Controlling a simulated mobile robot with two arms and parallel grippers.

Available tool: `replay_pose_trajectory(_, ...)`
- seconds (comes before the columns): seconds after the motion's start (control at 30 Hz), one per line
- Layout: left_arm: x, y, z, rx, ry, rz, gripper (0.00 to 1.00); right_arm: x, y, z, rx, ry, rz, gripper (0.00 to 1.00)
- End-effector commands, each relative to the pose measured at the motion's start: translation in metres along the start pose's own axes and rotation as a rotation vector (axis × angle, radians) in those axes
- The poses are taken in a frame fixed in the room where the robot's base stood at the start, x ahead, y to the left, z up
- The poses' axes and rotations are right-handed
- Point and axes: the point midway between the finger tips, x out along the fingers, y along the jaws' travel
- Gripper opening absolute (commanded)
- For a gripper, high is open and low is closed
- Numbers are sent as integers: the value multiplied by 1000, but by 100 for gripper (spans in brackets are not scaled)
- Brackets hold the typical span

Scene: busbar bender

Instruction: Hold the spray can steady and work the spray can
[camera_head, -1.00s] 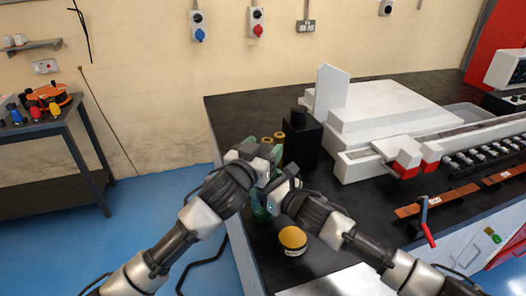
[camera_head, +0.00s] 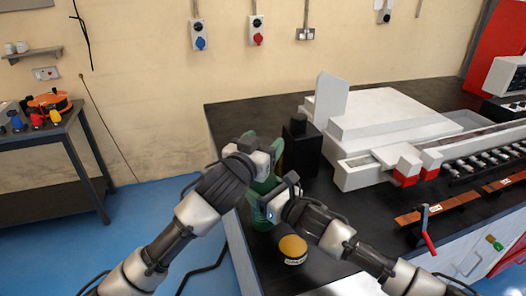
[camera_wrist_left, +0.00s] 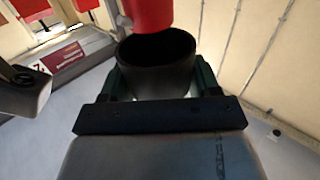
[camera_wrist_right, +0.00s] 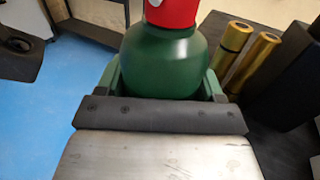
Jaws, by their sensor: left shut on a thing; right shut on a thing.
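The spray can (camera_wrist_right: 163,62) has a green rounded body and a red upper part in the right wrist view. My right gripper (camera_head: 275,205) is shut around its green body. In the head view, green parts of the can (camera_head: 262,187) show between my two grippers, above the bench's left edge. My left gripper (camera_head: 265,155) is higher and shut on a dark, round, hollow-looking part (camera_wrist_left: 158,65). A red part (camera_wrist_left: 148,14) stands just above that in the left wrist view. I cannot tell how the dark part joins the can, as my grippers hide much of it.
A yellow-topped round tub (camera_head: 292,247) stands on the black bench in front of my right gripper. A black box (camera_head: 301,150) stands close behind the grippers. Brass cylinders (camera_wrist_right: 232,45) stand beside the can. The white busbar machine (camera_head: 375,115) fills the bench to the right.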

Motion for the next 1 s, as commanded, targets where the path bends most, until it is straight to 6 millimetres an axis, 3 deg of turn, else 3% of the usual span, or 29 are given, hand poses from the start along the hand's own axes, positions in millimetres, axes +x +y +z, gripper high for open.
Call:
replay_pose_trajectory(0.1,0,0,-15,-1,2,0,34,0,0,0,0,-1,1,25)
replay_pose_trajectory(0.33,0,0,-17,0,-1,0,34,0,0,0,0,-1,0,25)
replay_pose_trajectory(0.37,0,0,-17,0,-1,0,34,0,0,0,0,-1,0,72)
replay_pose_trajectory(0.53,0,0,-16,0,-1,0,34,0,0,0,0,-1,0,98)
replay_pose_trajectory(0.83,0,0,-16,0,-1,0,34,-2,0,0,0,0,0,98)
replay_pose_trajectory(1.0,0,0,-11,0,-1,0,34,-19,-1,-2,-2,0,-1,98)
